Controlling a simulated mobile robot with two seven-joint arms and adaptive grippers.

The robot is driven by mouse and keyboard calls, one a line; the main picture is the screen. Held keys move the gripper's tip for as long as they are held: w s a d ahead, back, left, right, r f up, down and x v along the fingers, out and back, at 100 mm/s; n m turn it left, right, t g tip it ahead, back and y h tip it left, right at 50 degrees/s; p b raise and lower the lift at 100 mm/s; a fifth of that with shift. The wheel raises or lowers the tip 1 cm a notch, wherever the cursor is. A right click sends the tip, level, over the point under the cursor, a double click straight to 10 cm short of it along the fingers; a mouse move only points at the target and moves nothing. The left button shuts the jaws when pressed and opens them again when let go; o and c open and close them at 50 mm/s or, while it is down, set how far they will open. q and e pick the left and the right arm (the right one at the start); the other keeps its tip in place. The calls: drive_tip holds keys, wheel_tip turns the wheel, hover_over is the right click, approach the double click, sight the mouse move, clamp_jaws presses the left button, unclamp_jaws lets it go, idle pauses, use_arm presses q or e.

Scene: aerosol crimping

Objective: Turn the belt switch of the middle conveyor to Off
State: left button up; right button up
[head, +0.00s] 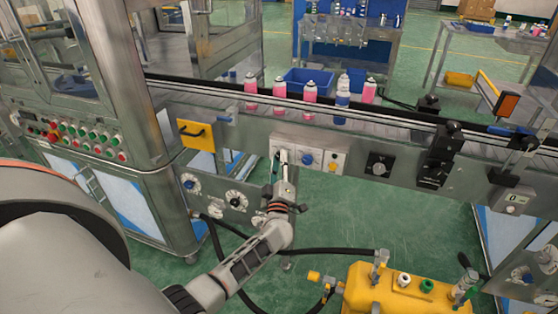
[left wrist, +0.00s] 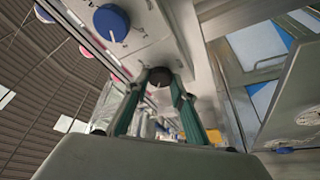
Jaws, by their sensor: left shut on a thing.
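The middle conveyor's control panel (head: 296,146) is on the side of the conveyor, with a row of pale switch plates. My left gripper (head: 284,172) reaches up to the leftmost plate. In the left wrist view, a black round knob (left wrist: 160,76) sits between the fingertips of my left gripper (left wrist: 161,88), which is shut on it. I cannot read the label or the knob's setting. A blue knob (left wrist: 111,22) with a white mark is beside it; it also shows in the head view (head: 308,159). My right gripper is out of view.
Pink bottles (head: 310,92) and a blue-and-white one (head: 343,94) stand on the conveyor belt (head: 220,90). A yellow machine (head: 395,292) stands below right. A lower dial panel (head: 215,194) is close to my left arm.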

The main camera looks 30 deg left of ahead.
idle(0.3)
use_arm(q)
drive_tip(key=o, duration=1.1)
drive_tip(key=shift+s, duration=0.1)
drive_tip(key=v, duration=1.2)
drive_tip(key=shift+d, duration=0.1)
